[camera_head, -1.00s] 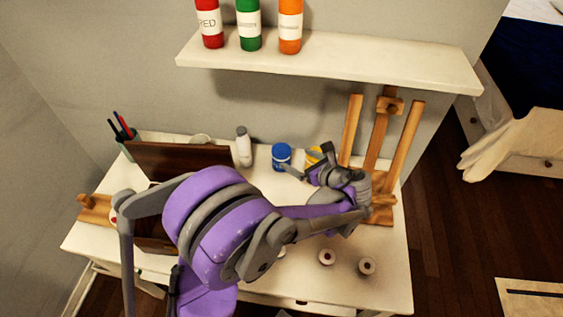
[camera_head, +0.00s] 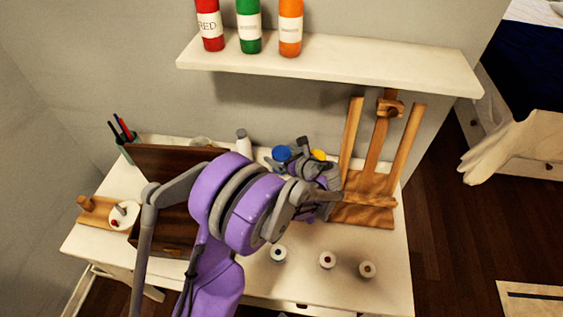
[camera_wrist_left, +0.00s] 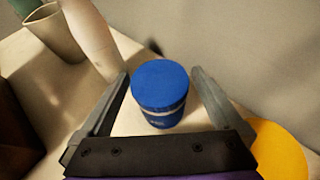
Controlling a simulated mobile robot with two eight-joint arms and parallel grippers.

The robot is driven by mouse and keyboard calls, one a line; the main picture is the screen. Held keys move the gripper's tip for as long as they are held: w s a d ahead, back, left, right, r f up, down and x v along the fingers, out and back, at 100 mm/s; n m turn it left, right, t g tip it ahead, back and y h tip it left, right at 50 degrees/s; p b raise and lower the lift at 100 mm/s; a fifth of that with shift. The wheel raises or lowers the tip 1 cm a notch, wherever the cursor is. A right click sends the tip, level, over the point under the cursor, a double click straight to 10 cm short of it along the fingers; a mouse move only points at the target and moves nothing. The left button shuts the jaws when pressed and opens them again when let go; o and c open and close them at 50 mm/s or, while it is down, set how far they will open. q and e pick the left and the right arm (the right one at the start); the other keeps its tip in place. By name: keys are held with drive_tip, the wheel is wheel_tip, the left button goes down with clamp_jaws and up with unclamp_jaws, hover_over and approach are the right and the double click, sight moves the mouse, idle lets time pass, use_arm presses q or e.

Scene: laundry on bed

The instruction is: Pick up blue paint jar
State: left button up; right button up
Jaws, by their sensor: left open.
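The blue paint jar (camera_head: 281,153) stands on the white table near the wall, with only its lid and a little of its side showing past my left gripper (camera_head: 292,153). In the left wrist view the blue jar (camera_wrist_left: 160,92) is upright, with a pale band on its side. It sits between the two open fingers of my left gripper (camera_wrist_left: 162,100), with a gap visible on both sides. My right gripper is not in view.
A yellow jar (camera_wrist_left: 278,150) stands right beside my gripper. A white bottle (camera_head: 243,144) is to the left, and a wooden easel (camera_head: 377,160) to the right. A brown box (camera_head: 170,165) and several small white jars (camera_head: 327,260) are on the table (camera_head: 385,285). A shelf (camera_head: 350,62) overhangs the back.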

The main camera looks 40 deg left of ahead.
use_arm(q)
drive_tip(key=c, duration=1.6)
